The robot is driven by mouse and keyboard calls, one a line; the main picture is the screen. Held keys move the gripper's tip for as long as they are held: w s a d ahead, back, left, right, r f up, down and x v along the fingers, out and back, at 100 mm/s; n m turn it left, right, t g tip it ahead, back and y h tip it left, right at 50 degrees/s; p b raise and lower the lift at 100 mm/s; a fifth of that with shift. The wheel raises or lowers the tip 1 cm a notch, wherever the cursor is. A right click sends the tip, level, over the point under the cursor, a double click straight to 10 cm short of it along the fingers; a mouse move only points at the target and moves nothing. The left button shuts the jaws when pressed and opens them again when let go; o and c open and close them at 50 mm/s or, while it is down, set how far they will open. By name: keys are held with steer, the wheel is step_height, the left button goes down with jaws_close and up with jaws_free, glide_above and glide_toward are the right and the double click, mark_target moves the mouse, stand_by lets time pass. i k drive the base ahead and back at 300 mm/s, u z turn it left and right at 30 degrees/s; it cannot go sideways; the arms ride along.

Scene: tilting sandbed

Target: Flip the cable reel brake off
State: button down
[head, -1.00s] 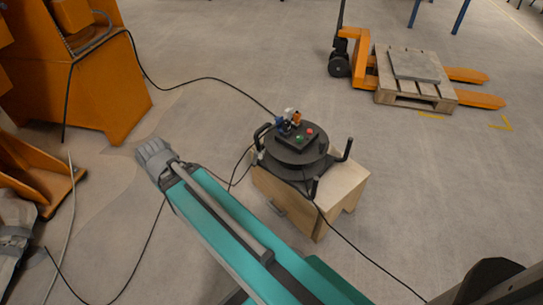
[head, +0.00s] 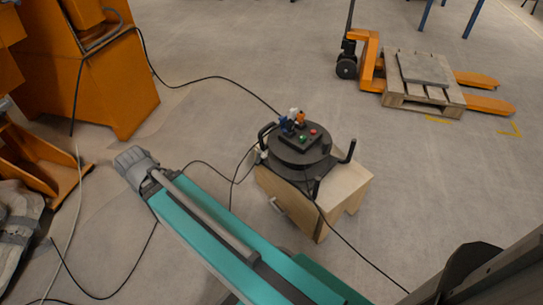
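The cable reel (head: 299,158) is a round black drum with dark handle-like arms sticking out. It sits on a small light wooden cabinet (head: 345,188). On top of it is a dark box (head: 303,137) with a green and a red button and blue, white and orange fittings at its back. I cannot make out which part is the brake. My gripper is not clearly in view. A dark part, likely of my own arm, shows at the bottom right corner, apart from the reel.
A black cable (head: 362,254) runs from the reel across the floor; others lie at left. An orange machine (head: 118,85) stands at the upper left. An orange pallet truck (head: 371,62) with a wooden pallet (head: 437,105) is at the upper right.

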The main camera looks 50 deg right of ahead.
mark_target(258, 157)
steer(key=k, duration=1.75)
steer(key=z, duration=0.55)
steer(key=i, duration=1)
steer(key=u, duration=0.1)
